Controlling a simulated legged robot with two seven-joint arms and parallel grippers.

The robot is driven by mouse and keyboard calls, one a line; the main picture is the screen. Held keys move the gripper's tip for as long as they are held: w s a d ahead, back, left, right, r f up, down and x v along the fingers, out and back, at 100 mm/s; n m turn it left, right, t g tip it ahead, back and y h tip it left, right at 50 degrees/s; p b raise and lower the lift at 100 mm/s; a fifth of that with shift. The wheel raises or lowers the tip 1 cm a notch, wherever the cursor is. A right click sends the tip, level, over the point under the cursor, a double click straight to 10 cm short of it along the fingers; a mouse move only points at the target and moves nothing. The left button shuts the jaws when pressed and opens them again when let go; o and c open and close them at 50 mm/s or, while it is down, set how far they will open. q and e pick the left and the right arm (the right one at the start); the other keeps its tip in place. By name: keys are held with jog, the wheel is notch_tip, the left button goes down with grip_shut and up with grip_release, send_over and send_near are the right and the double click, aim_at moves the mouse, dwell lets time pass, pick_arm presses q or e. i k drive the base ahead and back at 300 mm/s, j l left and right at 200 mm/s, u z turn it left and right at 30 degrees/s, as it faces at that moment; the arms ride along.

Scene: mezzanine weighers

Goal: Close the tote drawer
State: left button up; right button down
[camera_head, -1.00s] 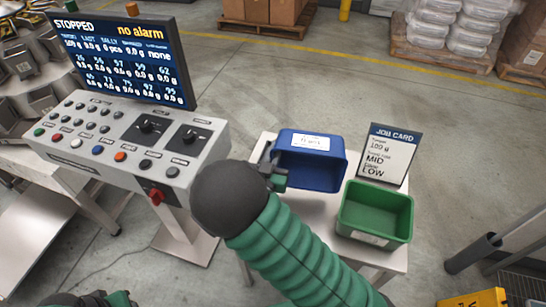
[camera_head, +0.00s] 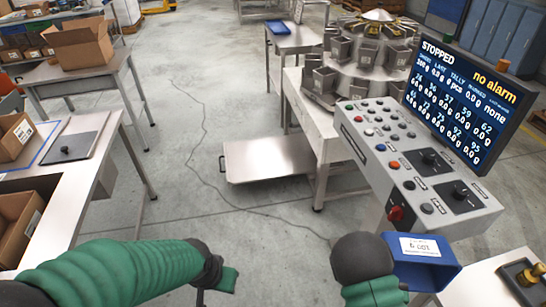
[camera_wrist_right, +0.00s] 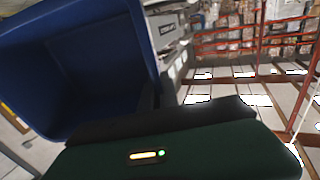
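A low steel tray or drawer (camera_head: 265,160) sticks out near the floor beside the weigher table in the head view; I take it for the tote drawer. It has a bar along its front edge. My left gripper (camera_head: 215,281) hangs in front of it, low in the picture, apart from it; its finger gap is unclear. My right gripper is mostly hidden behind its own wrist in the head view. A blue tote (camera_head: 425,272) is at that gripper, tilted. The wrist view shows the blue tote (camera_wrist_right: 85,75) close against the right gripper, its rim apparently gripped.
The control panel (camera_head: 415,165) and screen (camera_head: 465,100) stand at right. A workbench (camera_head: 75,190) with cartons is at left. Bare floor with a thin cable lies between.

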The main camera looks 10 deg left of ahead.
aim_at(285, 154)
jog(key=i+j+u, duration=0.15)
jog(key=i+u, duration=0.45)
jog(key=i, duration=2.45)
jog(key=j, duration=0.1)
